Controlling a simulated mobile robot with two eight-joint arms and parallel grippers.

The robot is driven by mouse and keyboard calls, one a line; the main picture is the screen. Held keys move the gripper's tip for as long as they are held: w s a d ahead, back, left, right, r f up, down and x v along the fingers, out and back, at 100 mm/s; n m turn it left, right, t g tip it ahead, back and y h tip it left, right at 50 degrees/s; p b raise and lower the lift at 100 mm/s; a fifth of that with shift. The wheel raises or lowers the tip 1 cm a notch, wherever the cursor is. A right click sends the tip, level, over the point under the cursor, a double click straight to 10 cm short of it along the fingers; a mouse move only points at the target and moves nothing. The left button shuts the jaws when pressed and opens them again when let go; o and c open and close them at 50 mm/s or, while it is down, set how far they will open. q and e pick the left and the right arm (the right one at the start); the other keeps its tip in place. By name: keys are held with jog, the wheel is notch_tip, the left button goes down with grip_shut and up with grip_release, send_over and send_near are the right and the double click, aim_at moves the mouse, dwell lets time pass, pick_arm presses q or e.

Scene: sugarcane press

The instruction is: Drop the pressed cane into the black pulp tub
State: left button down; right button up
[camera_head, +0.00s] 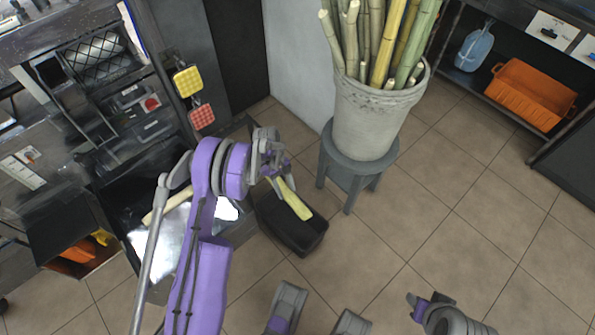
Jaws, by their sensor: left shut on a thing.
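My left gripper (275,174), at the end of the purple arm, is shut on a pale yellow-green flattened piece of pressed cane (292,201). The cane slants down and to the right from the jaws. It shows in front of the opening of the black pulp tub (305,250), which stands on the tiled floor. I cannot tell whether the cane's lower end touches the tub. The arm hides part of the tub's left side. A grey and purple part of my right arm (440,312) shows at the bottom right; its jaw state is unclear.
A whitish bucket (365,125) of upright canes stands on a grey stool (352,180) behind the tub. A dark machine with a shiny metal tray (165,245) is at left; a pale stick (165,207) lies there. An orange crate (530,95) sits on a shelf. Floor at right is clear.

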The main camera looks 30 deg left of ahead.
pick_arm(q)
notch_tip(320, 180, down, 18)
jog(key=s+n+b, duration=0.1)
jog(key=b, duration=0.4)
jog(key=shift+a+n+b, duration=0.3)
jog(key=shift+a+b, duration=0.1)
jog(key=shift+a, duration=0.05)
jog(key=shift+f, duration=0.1)
jog(key=shift+c, duration=1)
grip_release()
jog(key=p+v, duration=0.2)
jog(key=v, duration=0.9)
jog(key=shift+s+p, duration=0.25)
jog(key=shift+p, duration=0.05)
jog(key=shift+a, duration=0.1)
